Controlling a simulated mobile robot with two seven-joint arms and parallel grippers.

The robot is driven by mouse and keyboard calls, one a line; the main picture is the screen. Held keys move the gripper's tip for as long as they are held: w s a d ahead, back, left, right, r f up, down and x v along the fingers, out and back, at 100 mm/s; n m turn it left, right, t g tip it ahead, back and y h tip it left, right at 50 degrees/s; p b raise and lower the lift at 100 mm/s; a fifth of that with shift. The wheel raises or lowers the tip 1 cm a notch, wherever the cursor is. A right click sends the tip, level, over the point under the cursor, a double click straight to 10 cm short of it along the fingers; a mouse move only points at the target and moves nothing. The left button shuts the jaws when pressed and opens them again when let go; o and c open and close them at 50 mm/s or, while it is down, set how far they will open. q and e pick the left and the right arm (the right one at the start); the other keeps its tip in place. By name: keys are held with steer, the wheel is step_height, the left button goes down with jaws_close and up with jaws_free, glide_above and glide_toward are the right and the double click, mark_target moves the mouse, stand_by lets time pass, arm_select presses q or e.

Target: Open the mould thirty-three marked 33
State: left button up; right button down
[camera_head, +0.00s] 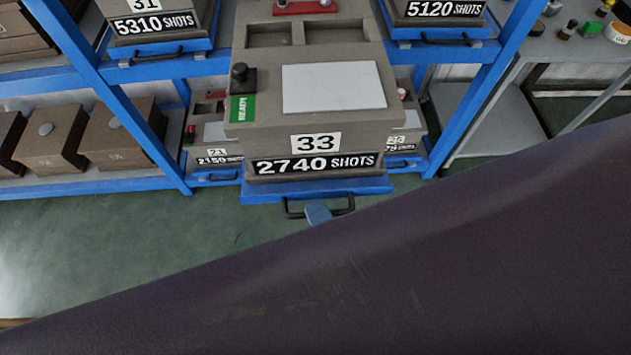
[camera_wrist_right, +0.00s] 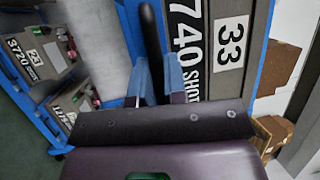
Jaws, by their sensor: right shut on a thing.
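Mould 33 (camera_head: 310,110) is a grey-brown block with a "33" label and a "2740 SHOTS" plate on its front. A blank white plate, a black knob (camera_head: 242,77) and a green READY tag are on its top; two recesses lie behind them. It sits on a blue tray (camera_head: 280,190) that stands out in front of the rack. The tray has a black bar handle (camera_head: 290,210), also in the right wrist view (camera_wrist_right: 149,30). My right gripper (camera_wrist_right: 154,68) is shut on this handle; one blue finger (camera_head: 317,212) shows in the head view. My left gripper is not in view.
Blue rack posts (camera_head: 118,100) stand either side. Moulds 31 (camera_head: 150,20) and another marked 5120 SHOTS (camera_head: 440,12) sit above; others lie on the lower shelf. My dark arm link covers the lower right. Green floor (camera_head: 120,235) is clear at the left.

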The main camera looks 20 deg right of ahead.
steer(key=s, duration=0.2)
steer(key=shift+s+a, duration=0.4)
steer(key=c, duration=1.2)
jaws_free()
steer(key=shift+s, duration=0.15)
